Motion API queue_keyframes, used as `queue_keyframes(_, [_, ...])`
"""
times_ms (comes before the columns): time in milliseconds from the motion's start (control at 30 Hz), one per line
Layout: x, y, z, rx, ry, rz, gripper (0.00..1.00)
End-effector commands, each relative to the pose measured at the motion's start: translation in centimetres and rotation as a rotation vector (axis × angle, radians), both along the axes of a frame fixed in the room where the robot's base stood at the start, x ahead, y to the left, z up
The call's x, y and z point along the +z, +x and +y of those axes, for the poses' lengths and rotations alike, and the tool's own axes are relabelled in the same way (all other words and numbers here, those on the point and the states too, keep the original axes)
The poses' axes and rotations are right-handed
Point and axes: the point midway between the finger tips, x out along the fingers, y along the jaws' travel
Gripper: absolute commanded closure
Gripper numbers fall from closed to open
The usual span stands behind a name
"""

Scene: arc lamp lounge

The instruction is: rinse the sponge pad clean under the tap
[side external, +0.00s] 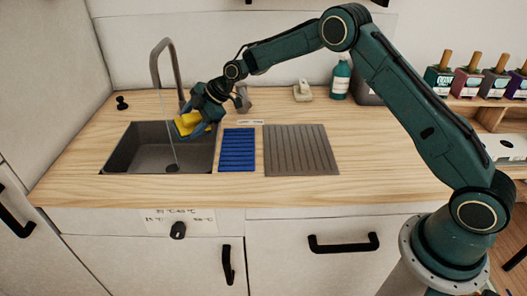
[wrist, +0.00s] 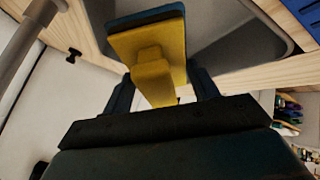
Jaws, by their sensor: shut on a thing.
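The sponge pad (side external: 188,124) is yellow with a blue layer on one face. In the wrist view the pad (wrist: 150,38) has a yellow block-like grip, and my gripper (wrist: 160,92) is shut on that grip. In the side view my gripper (side external: 203,112) holds the pad over the right part of the dark sink (side external: 132,160). The tall curved tap (side external: 162,46) stands behind the sink. A thin stream of water (side external: 168,120) falls from it into the basin, just left of the pad. I cannot tell whether the water touches the pad.
A blue ribbed mat (side external: 237,150) and a grey ribbed draining board (side external: 300,150) lie right of the sink. A green pump bottle (side external: 341,77) and a small white dish (side external: 303,92) stand at the back. A black knob (side external: 122,103) is left of the tap.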

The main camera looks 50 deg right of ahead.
Motion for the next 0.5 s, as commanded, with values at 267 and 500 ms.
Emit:
queue_keyframes(267, [0.0, -1.5, -0.4, -0.001, 0.0, 0.001, 0.7])
queue_keyframes(500, [0.0, -2.6, -0.6, -0.001, -0.001, -0.001, 0.7])
